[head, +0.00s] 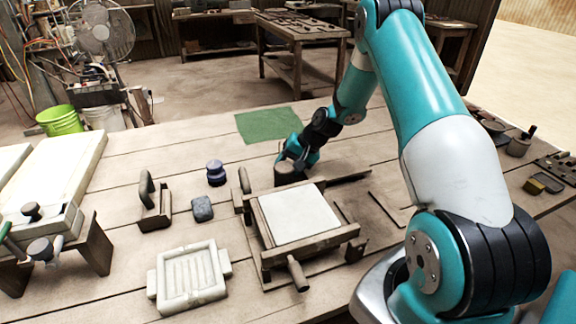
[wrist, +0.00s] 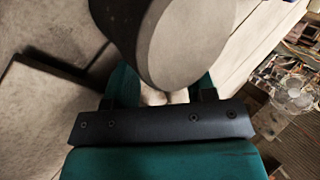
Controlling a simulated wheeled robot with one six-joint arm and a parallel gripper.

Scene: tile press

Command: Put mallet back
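The mallet's thick, dark round head (head: 287,175) is just behind the wooden frame, at the end of my arm in the head view. In the wrist view the mallet head (wrist: 185,45) is large and close, with a paler flat face, and covers much of the space before the fingers. My gripper (head: 297,157) is at the mallet. In the wrist view my gripper (wrist: 165,97) has its fingers close in under the head and appears shut on the mallet. The handle is mostly hidden. Whether the mallet touches the table cannot be told.
A wooden frame (head: 327,239) holding a white slab (head: 299,214) stands in front of my gripper. A green mat (head: 268,124) lies behind it. A pale mould (head: 190,276), a grey block (head: 202,208) and a dark stacked knob (head: 216,173) are at left.

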